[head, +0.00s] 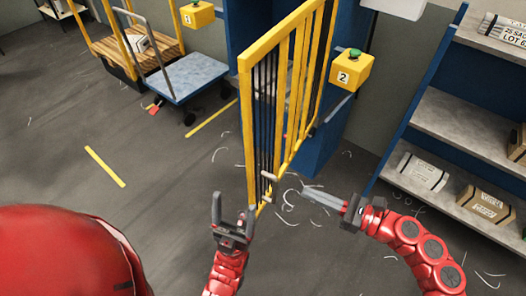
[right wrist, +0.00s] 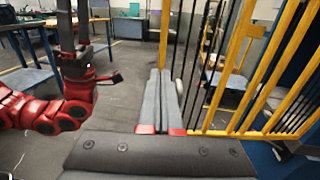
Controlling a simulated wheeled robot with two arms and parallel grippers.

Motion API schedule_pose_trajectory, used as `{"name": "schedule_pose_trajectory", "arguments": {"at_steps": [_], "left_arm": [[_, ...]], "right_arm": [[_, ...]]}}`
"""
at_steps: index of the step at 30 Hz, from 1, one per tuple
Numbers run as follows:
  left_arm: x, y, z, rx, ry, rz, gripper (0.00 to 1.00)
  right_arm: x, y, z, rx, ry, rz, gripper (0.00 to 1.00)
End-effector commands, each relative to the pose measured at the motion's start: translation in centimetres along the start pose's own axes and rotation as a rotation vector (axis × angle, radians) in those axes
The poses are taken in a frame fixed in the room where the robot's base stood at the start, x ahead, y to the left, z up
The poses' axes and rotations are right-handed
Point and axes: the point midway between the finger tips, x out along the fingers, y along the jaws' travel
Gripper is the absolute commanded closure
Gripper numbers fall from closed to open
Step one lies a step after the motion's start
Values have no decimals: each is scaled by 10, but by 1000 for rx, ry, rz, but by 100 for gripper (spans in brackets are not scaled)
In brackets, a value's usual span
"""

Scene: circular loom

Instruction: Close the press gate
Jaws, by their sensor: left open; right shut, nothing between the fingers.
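The yellow barred press gate (head: 247,130) stands swung outward from the blue press frame (head: 318,150) in the head view. Small pale handle pieces (head: 268,177) show low on its near edge. My right gripper (head: 308,191) is shut and empty, its fingers pointing left, just right of the gate's lower near end. In the right wrist view the gate's yellow bars (right wrist: 235,65) rise to the right of the shut fingers (right wrist: 159,90). My left gripper (head: 233,203) is open and empty, fingers up, left of the gate's near edge. I cannot tell whether either touches the gate.
A yellow box with a green button, marked 2 (head: 352,70), is on the press. Grey shelves with boxes (head: 455,120) stand at the right. A blue-topped cart (head: 188,76) stands at the back left.

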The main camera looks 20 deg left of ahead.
Motion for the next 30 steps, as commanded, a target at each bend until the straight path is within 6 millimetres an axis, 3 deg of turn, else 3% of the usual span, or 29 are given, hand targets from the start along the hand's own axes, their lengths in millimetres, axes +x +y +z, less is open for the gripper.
{"name": "schedule_pose_trajectory", "arguments": {"at_steps": [8, 21, 30], "left_arm": [[13, -1, -2, 0, -1, 0, 23], [46, -2, -8, 0, -1, 0, 23], [54, -3, -9, 0, -1, 0, 23]], "right_arm": [[28, 0, 3, -18, 9, 3, 100], [117, -1, 5, -15, 7, 0, 100], [139, -2, 0, -15, 8, -3, 100]]}}
